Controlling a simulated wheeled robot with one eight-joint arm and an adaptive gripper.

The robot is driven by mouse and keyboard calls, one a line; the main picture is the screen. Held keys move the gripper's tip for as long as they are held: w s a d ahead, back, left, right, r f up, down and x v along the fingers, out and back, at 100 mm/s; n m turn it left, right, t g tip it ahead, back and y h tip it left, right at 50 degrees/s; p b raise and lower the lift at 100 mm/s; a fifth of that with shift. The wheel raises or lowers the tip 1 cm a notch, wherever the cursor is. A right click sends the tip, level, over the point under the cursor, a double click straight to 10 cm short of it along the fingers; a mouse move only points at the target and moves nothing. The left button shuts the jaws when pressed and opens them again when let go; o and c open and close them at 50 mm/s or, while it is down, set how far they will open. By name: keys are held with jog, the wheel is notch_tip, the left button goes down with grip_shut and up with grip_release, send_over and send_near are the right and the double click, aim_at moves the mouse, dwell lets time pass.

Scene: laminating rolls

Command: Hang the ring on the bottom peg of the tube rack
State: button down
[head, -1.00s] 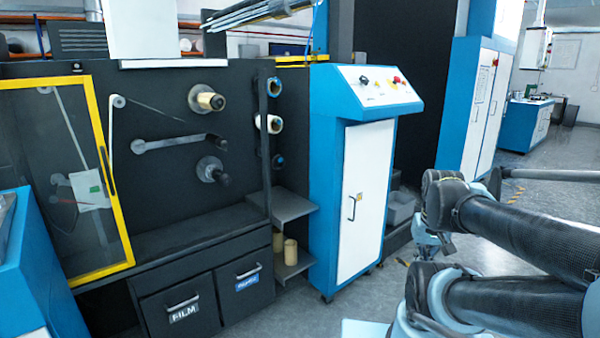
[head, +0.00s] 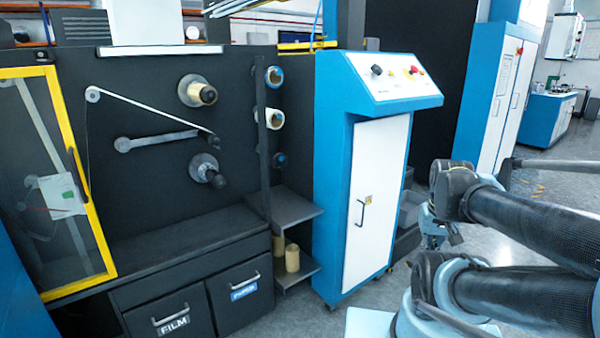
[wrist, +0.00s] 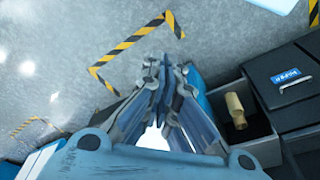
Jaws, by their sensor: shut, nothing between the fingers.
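The tube rack is the dark upright post (head: 263,140) at the right end of the dark machine in the head view. I cannot tell which item is the ring. My gripper (wrist: 165,62) is shut and empty in the wrist view, above the floor and apart from the rack.
Tan cores (head: 292,258) stand on the lower shelf beside the rack; a core (wrist: 235,110) also shows in the wrist view. A blue and white control cabinet (head: 372,180) stands right of the rack. Drawers (head: 234,293) sit under the machine. Grey floor is free at right.

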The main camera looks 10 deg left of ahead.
jog(key=w+a+r+m+t+y, duration=0.15)
jog(key=w+a+r+y, duration=0.25)
jog(key=w+a, duration=0.55)
jog(key=w+a+r+m+t+y, duration=0.1)
jog(key=w+a+r+t+y, duration=0.2)
jog(key=w+a, duration=0.65)
jog(key=w+a+r+m+t+y, duration=0.1)
jog(key=w+a+r+y, duration=0.3)
jog(key=w+a, duration=0.6)
jog(key=w+a+f+m+t+y, duration=0.1)
jog(key=w+a+f+m+t, duration=0.1)
jog(key=w+a, duration=0.5)
jog(key=w+a+f+m+t+y, duration=0.1)
jog(key=w+a+f+m, duration=0.3)
jog(key=a, duration=0.9)
jog(key=shift+w+a+m+t+y, duration=0.35)
jog(key=shift+w+m+t, duration=0.2)
jog(key=shift+w+m, duration=1.05)
jog(key=shift+w+a+n, duration=0.15)
jog(key=shift+w+n, duration=0.1)
jog(key=shift+w, duration=0.05)
